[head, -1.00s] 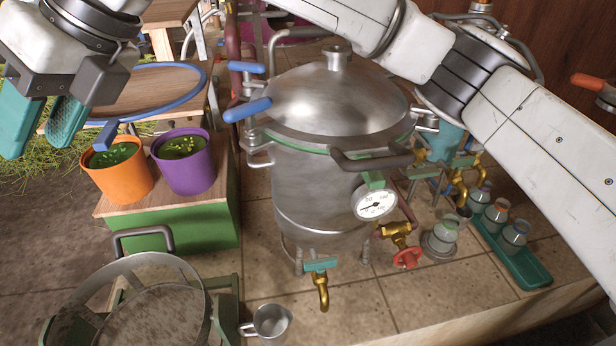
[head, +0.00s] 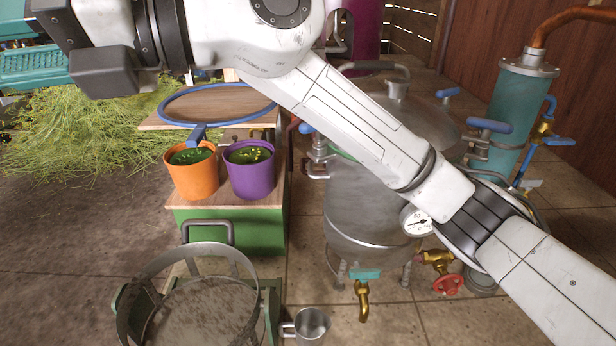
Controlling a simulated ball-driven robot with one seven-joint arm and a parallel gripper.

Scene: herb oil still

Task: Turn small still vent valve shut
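My gripper (head: 35,44) is at the upper left, with its teal fingers partly cut off by the picture edge. The fingers stand apart, with nothing seen between them. The steel still (head: 362,205) stands right of centre, well away from my gripper, and my arm crosses in front of it. A red handwheel valve (head: 447,285) and a brass tap with a teal handle (head: 363,290) are low on the still. Blue-handled levers (head: 489,126) are near its lid. I cannot tell which of these is the vent valve.
An orange pot (head: 192,178) and a purple pot (head: 251,175) stand on a green-sided bench, below a blue hoop (head: 172,116). A round sieve (head: 205,310) and a metal mug (head: 311,326) are in front. A teal column (head: 523,110) stands at the right. Cut herbs lie at the left.

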